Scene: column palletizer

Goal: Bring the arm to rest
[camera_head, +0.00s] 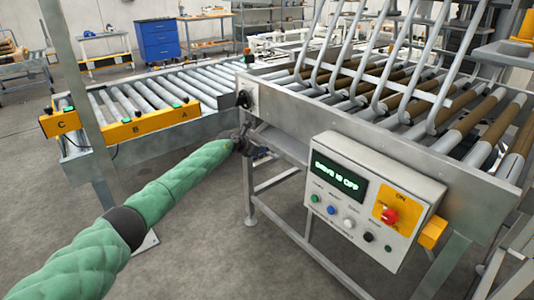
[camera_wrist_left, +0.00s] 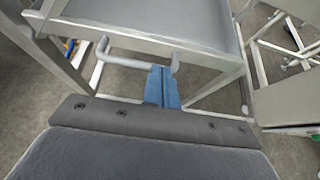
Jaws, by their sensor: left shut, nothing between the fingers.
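My left arm (camera_head: 180,178), in a green padded sleeve, reaches from the lower left of the head view to the side of the roller conveyor frame. My left gripper (camera_head: 246,142) is small and dark there, close to the frame's front left corner. In the left wrist view its blue fingers (camera_wrist_left: 162,86) are together with nothing between them. They overlap a bent grey bar (camera_wrist_left: 125,62) under a metal surface; I cannot tell whether they touch it. My right gripper is in neither view.
The control box (camera_head: 366,200) reads "DRIVE IS OFF" and carries several buttons, with a red one on yellow. A black knob (camera_head: 244,99) sits on the conveyor frame (camera_head: 300,117) above my gripper. A lower roller conveyor (camera_head: 160,92) stands behind my arm. Open floor (camera_head: 190,250) lies below.

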